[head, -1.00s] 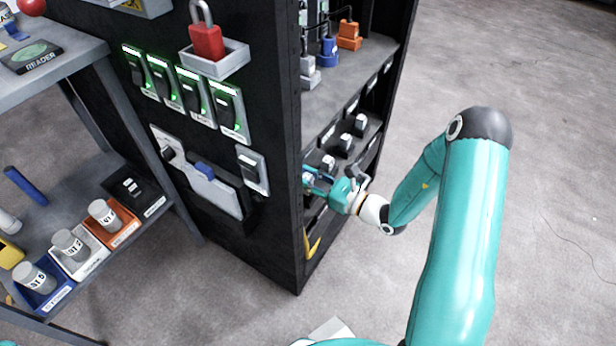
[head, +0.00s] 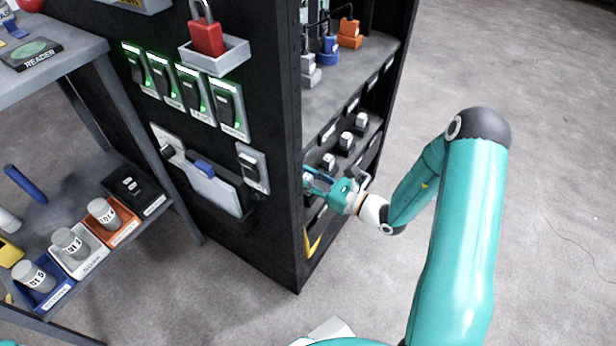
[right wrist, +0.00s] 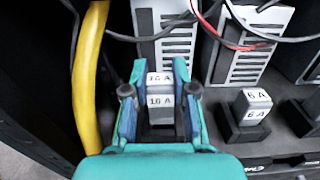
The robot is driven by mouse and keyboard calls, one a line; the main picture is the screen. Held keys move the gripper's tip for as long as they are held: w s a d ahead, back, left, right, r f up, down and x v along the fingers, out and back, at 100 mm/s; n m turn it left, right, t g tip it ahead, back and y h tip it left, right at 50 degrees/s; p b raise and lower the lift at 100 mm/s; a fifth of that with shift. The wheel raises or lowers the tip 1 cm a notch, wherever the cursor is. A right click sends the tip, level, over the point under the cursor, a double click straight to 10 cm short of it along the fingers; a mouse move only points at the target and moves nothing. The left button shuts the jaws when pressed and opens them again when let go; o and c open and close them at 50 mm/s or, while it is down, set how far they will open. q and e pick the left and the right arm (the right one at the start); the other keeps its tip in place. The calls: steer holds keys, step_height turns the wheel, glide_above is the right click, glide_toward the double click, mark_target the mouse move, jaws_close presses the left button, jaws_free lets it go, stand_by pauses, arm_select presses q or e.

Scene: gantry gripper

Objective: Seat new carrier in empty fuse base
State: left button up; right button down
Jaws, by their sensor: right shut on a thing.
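My right gripper (head: 318,183) reaches into the lower shelf of the black cabinet from the right in the head view. In the right wrist view, its fingers (right wrist: 160,95) are shut on a fuse carrier (right wrist: 159,101) with white labels reading about 10 A or 16 A. A dark base shows under and around the carrier; I cannot tell whether the carrier is fully down in it. To its right a 6 A carrier (right wrist: 251,106) stands in a black base (right wrist: 242,133). My left gripper is not in view.
A yellow hose or cable (right wrist: 88,80) runs close to the left of my right gripper. White vented units (right wrist: 240,50) and black and red wires stand behind. Another black base (right wrist: 303,120) is at the right. The black cabinet's front edge (head: 300,230) is close by.

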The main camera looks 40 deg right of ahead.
steer(key=shift+f+b, duration=0.9)
steer(key=shift+f, duration=0.4)
steer(key=c, duration=0.8)
jaws_free()
steer(key=shift+c, duration=0.2)
steer(key=v, duration=1.2)
